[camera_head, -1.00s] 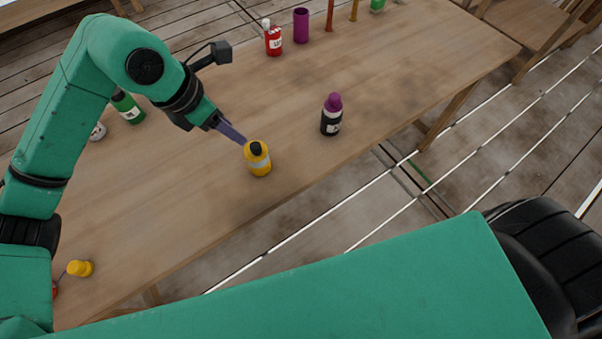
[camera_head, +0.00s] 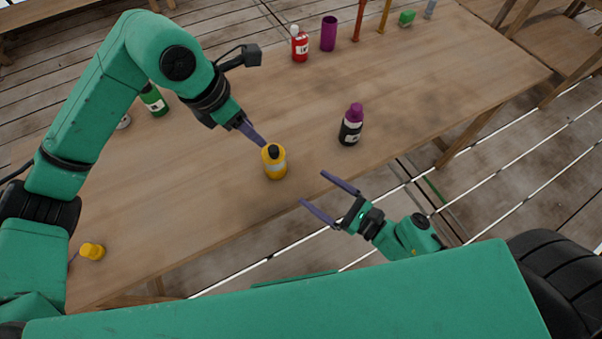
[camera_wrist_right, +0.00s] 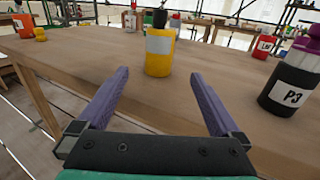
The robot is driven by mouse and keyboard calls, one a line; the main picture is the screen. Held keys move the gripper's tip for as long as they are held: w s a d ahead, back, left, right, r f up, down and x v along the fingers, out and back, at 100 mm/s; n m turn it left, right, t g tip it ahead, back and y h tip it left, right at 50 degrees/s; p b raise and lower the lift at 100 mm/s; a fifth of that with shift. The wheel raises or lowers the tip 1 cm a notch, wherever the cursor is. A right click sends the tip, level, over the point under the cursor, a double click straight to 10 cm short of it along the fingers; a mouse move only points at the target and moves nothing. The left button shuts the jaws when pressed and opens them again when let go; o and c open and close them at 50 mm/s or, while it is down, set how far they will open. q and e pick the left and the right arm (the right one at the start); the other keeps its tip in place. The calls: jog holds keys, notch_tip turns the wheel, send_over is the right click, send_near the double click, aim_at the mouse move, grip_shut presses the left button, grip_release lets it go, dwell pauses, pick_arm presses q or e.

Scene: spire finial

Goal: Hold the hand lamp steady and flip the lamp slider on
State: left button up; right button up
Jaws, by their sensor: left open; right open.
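The yellow hand lamp (camera_head: 275,166), with a grey band and a black top, stands upright near the table's front edge. It also shows in the right wrist view (camera_wrist_right: 158,64), ahead of and between my right fingers. My left gripper (camera_head: 256,137) is open, with its purple fingers close to the far-left side of the lamp; I cannot tell whether they touch it. My right gripper (camera_head: 314,188) is open and empty, its fingers pointing at the lamp from the front right with a gap between. I cannot make out the slider clearly.
A black bottle with a purple cap (camera_head: 350,126) stands right of the lamp. A red bottle (camera_head: 300,45), a purple cup (camera_head: 329,34) and a green bottle (camera_head: 154,100) stand farther back. A small yellow object (camera_head: 92,251) lies at the left. The wooden table (camera_head: 210,190) is otherwise mostly clear.

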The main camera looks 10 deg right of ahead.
aim_at(283, 167)
jog(key=x, duration=1.4)
jog(key=shift+w+a, duration=0.1)
jog(key=shift+a, duration=0.15)
jog(key=c, duration=1.4)
pick_arm(q)
jog(key=shift+s, duration=0.1)
jog(key=c, duration=0.4)
pick_arm(e)
jog(key=shift+c, duration=0.4)
pick_arm(q)
jog(key=shift+s+d+f, duration=0.3)
jog(key=shift+d, duration=0.1)
grip_shut()
pick_arm(e)
jog(key=shift+f, duration=0.1)
pick_arm(q)
jog(key=s+d+n+g+h, duration=0.3)
jog(key=s+d+g+h, duration=0.1)
jog(key=s+d+h, duration=0.8)
jog(key=w+a+f+n+t+y, duration=0.2)
jog(key=a+f+n+t, duration=0.8)
jog(key=n, duration=0.8)
jog(key=a+t, duration=0.2)
jog(key=t, duration=0.2)
jog(key=shift+w+a+f, duration=0.25)
jog(key=shift+w+f, duration=0.1)
jog(key=shift+w, duration=0.05)
